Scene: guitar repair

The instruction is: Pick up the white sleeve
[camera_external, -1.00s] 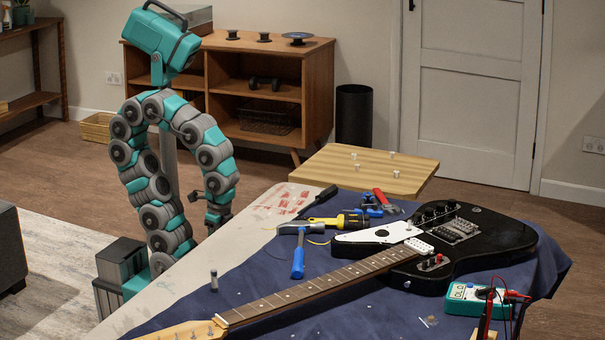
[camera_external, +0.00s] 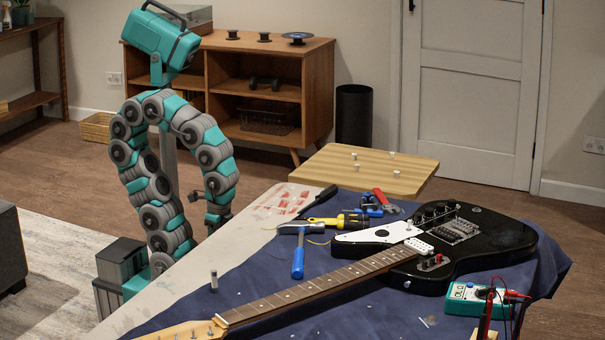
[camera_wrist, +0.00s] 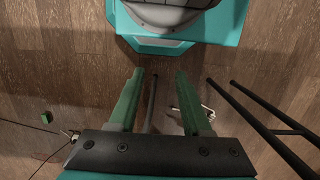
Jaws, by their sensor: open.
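The wrist view shows the wood floor and part of my own body, and no sleeve.
A black-and-white electric guitar (camera_external: 440,248) lies on the blue cloth (camera_external: 345,306). A hammer (camera_external: 298,255), screwdrivers and pliers (camera_external: 388,201) lie behind its neck. A teal multimeter (camera_external: 464,298) is at right. Several small white pieces stand on a wooden top (camera_external: 375,178) behind.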

